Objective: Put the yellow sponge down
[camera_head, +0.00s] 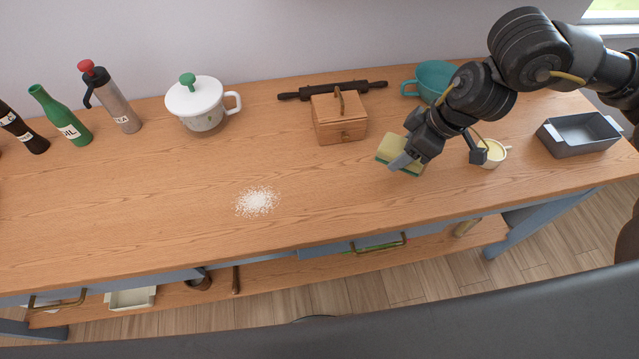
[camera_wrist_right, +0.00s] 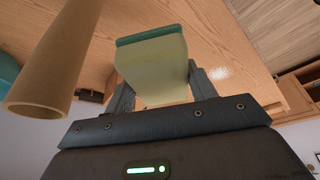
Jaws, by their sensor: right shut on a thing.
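The yellow sponge (camera_head: 388,146) has a green layer on one face. My right gripper (camera_head: 404,160) is shut on it, over the right part of the counter. In the right wrist view the sponge (camera_wrist_right: 152,72) sits between the two fingers of the right gripper (camera_wrist_right: 160,98). I cannot tell for certain whether the sponge touches the counter top. My left gripper does not show.
A wooden box (camera_head: 338,120), a dark rolling pin (camera_head: 362,86) and a teal bowl (camera_head: 432,78) stand behind. A cream cup (camera_head: 494,154) and grey tin (camera_head: 580,136) are at right. White powder (camera_head: 257,201) lies on the wooden counter (camera_head: 150,215); its front is mostly clear.

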